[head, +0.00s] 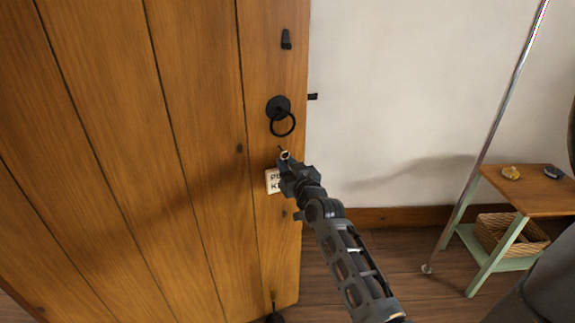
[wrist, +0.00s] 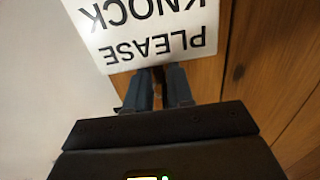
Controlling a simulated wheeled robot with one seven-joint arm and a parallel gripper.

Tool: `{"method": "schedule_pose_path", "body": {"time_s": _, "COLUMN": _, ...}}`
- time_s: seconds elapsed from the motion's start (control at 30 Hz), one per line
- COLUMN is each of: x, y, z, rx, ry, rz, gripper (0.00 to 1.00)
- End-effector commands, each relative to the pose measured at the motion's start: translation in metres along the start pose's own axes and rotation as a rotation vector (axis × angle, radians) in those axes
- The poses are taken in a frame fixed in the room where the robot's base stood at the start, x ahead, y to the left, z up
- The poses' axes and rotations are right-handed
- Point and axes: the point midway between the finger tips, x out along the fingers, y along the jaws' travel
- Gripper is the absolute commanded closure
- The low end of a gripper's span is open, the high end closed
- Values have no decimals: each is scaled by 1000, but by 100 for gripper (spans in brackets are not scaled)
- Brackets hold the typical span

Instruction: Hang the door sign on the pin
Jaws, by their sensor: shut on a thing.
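The white door sign (head: 272,181) with black lettering shows at the left of my gripper (head: 286,172), in front of the wooden door (head: 200,130). In the wrist view the sign (wrist: 150,30) reads "PLEASE KNOCK" upside down. My gripper's two fingers (wrist: 160,88) are shut on its edge. The gripper hides part of the sign in the head view. A small dark piece with a pale round tip (head: 286,155) shows just above the gripper. I cannot tell whether it is the pin or part of the sign, nor whether sign and door touch.
A black ring handle (head: 280,115) hangs on the door above my gripper, with a black fitting (head: 287,39) higher up. At right stand a metal pole (head: 490,135) and a small wooden table (head: 535,190) with a basket (head: 510,234) below.

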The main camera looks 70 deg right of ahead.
Motion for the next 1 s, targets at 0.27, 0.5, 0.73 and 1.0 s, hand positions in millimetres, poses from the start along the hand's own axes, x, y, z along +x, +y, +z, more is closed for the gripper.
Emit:
{"method": "schedule_pose_path", "body": {"time_s": 0.27, "x": -1, "y": 0, "z": 5, "rx": 0, "ry": -13, "rz": -1, "gripper": 100}}
{"method": "schedule_pose_path", "body": {"time_s": 0.5, "x": -1, "y": 1, "z": 4, "rx": 0, "ry": -11, "rz": 0, "gripper": 58}}
{"method": "schedule_pose_path", "body": {"time_s": 0.73, "x": -1, "y": 2, "z": 5, "rx": 0, "ry": -12, "rz": 3, "gripper": 48}}
{"method": "schedule_pose_path", "body": {"time_s": 1.0, "x": -14, "y": 4, "z": 7, "rx": -1, "ry": -15, "rz": 5, "gripper": 48}}
